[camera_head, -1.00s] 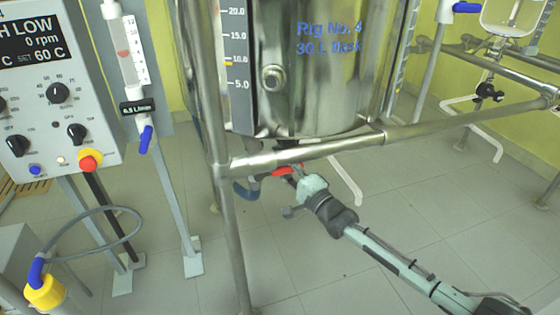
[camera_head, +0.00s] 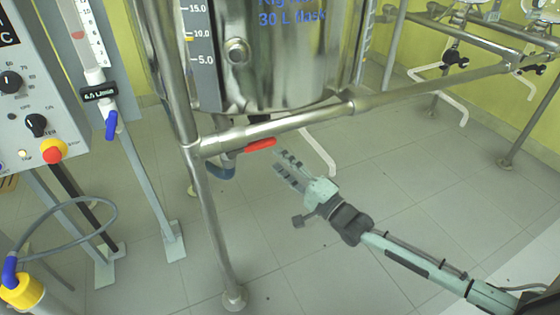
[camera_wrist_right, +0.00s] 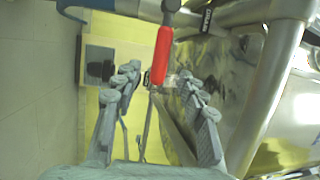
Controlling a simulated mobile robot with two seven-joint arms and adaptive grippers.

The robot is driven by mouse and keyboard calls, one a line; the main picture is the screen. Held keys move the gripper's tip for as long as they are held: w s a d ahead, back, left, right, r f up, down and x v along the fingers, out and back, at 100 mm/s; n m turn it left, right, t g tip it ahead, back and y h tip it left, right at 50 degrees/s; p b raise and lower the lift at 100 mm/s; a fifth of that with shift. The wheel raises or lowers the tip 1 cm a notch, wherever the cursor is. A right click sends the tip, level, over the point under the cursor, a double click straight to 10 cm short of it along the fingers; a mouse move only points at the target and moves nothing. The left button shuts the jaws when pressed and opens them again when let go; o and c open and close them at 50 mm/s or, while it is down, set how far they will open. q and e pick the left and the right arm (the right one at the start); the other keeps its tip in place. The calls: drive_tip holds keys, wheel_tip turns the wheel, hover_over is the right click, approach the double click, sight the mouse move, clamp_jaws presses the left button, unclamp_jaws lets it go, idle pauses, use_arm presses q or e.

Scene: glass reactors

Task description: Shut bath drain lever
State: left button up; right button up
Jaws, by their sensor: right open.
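The drain lever has a red handle (camera_head: 260,145) and sits under the steel bath, just below the front frame rail. It points right and slightly up in the head view. In the right wrist view the red handle (camera_wrist_right: 162,55) hangs from the top of the picture, its lower end between the two finger lines. My right gripper (camera_head: 283,168) is open and empty, below and right of the handle in the head view, with a visible gap there. The fingers show on both sides in the wrist view (camera_wrist_right: 158,84). My left gripper is out of view.
The steel bath (camera_head: 285,70) hangs above the lever. The frame rail (camera_head: 275,127) and leg (camera_head: 208,225) stand close by. A blue outlet end (camera_head: 222,172) is left of the handle. A control panel (camera_head: 30,100) stands at left.

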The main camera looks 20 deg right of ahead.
drive_tip(key=s+a+f+n+g+h+p, duration=0.35)
drive_tip(key=s+f+n+g, duration=0.4)
drive_tip(key=f, duration=0.35)
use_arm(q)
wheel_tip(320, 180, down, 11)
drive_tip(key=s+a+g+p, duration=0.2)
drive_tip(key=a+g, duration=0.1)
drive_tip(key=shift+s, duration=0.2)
use_arm(e)
drive_tip(key=s+d+f+n+g+h, duration=0.2)
drive_tip(key=s+d+n+g, duration=0.1)
drive_tip(key=s, duration=0.7)
drive_tip(key=s+d+f+n+g+h, duration=0.2)
drive_tip(key=s+d+f+n+g, duration=0.1)
drive_tip(key=s, duration=0.7)
drive_tip(key=shift+s+d+f+n+g+h, duration=0.25)
drive_tip(key=shift+n+g+h, duration=0.1)
drive_tip(key=shift+n+g, duration=0.6)
